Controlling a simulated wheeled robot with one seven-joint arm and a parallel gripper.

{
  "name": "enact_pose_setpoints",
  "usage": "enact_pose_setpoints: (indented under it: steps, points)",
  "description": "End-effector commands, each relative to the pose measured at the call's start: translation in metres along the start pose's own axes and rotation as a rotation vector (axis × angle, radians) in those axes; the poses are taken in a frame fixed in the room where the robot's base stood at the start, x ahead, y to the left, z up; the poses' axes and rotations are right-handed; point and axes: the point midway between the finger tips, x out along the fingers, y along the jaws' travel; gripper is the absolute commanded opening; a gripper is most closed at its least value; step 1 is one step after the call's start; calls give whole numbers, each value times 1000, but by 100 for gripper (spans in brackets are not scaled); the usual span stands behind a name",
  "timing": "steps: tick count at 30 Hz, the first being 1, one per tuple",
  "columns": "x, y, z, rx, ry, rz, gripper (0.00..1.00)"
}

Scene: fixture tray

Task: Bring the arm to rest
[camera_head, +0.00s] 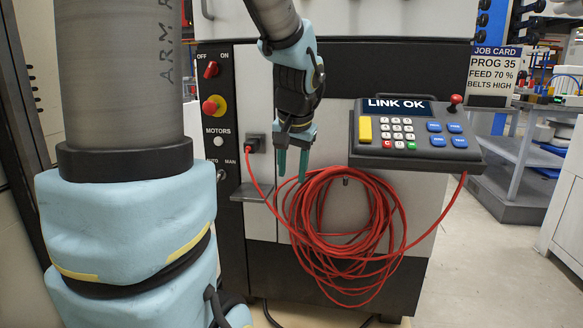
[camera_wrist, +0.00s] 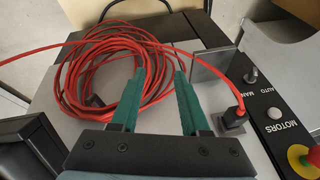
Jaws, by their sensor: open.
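My gripper (camera_head: 292,163) hangs pointing down in front of the grey machine cabinet (camera_head: 262,110), with its green fingers apart and nothing between them. In the wrist view my gripper (camera_wrist: 160,75) also shows open, with the coiled red cable (camera_wrist: 85,70) beyond its fingertips. In the head view the red cable (camera_head: 385,240) hangs in loops on the cabinet front, just below and right of the fingers. I cannot tell whether the fingers touch the cable. One cable end is in a black socket (camera_head: 254,143) left of the fingers.
A pendant (camera_head: 415,135) reading LINK OK juts out at the right, with the cable running to it. A control strip with a red stop button (camera_head: 211,106) and knobs is at the left. A small grey shelf (camera_head: 256,194) sits below the socket. Open floor (camera_head: 500,270) lies right.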

Motion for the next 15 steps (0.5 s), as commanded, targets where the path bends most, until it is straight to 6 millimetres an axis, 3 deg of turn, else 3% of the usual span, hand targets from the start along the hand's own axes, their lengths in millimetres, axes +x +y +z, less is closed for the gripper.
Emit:
enact_pose_setpoints:
  steps: [1,3,11,15]
  points:
    - [17,-3,28,-43,-47,23,46]
    - [35,-5,60,-98,-96,52,46]
    - [73,-2,165,-303,-238,122,46]
    - [40,-8,152,-304,-234,124,46]
